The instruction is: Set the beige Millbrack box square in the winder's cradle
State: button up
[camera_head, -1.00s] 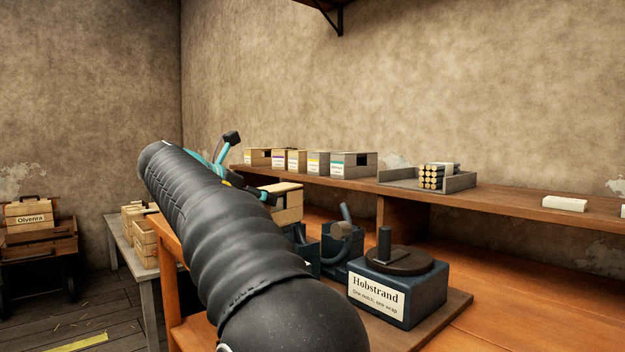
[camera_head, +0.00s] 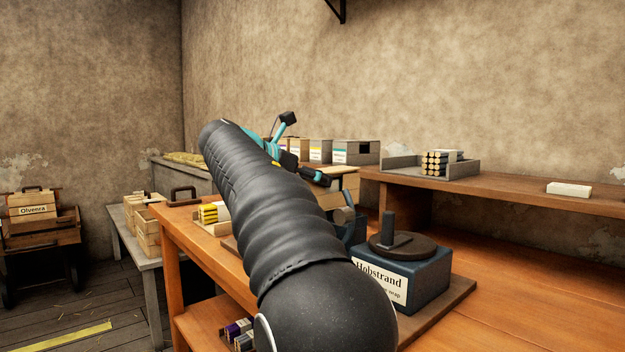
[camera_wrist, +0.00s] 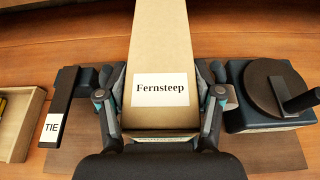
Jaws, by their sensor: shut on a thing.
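My gripper (camera_wrist: 160,105) is shut on a long beige box (camera_wrist: 162,45) whose white label reads "Fernsteep", not Millbrack. In the head view the box (camera_head: 347,183) shows beyond my arm, over the winder. The winder has a blue block labelled "Hobstrand" (camera_head: 425,272) with a dark round handwheel and upright knob (camera_head: 402,243). In the wrist view the handwheel (camera_wrist: 275,88) is right of the box, and a dark lever marked "TIE" (camera_wrist: 62,110) is left of it. The cradle is mostly hidden by box and gripper; I cannot tell whether the box touches it. No Millbrack label is readable.
A raised shelf (camera_head: 500,188) behind holds several labelled boxes (camera_head: 355,153), a grey tray (camera_head: 462,168) of rolls and a white block (camera_head: 569,189). A wooden tray (camera_wrist: 20,125) lies left of the lever. The bench (camera_head: 540,290) is clear at right.

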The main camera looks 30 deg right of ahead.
jog(key=shift+f+b, duration=1.3)
jog(key=shift+b, duration=0.1)
jog(key=shift+f+b, duration=0.35)
jog(key=shift+f, duration=0.6)
jog(key=shift+s+a+p, duration=0.1)
jog(key=shift+a+p, duration=0.1)
jog(key=shift+p, duration=0.15)
jog(key=o, duration=1.3)
jog(key=shift+f, duration=0.1)
jog(key=shift+c, duration=0.2)
jog(key=v, duration=1.2)
jog(key=shift+r+p, duration=0.6)
jog(key=shift+p, duration=0.4)
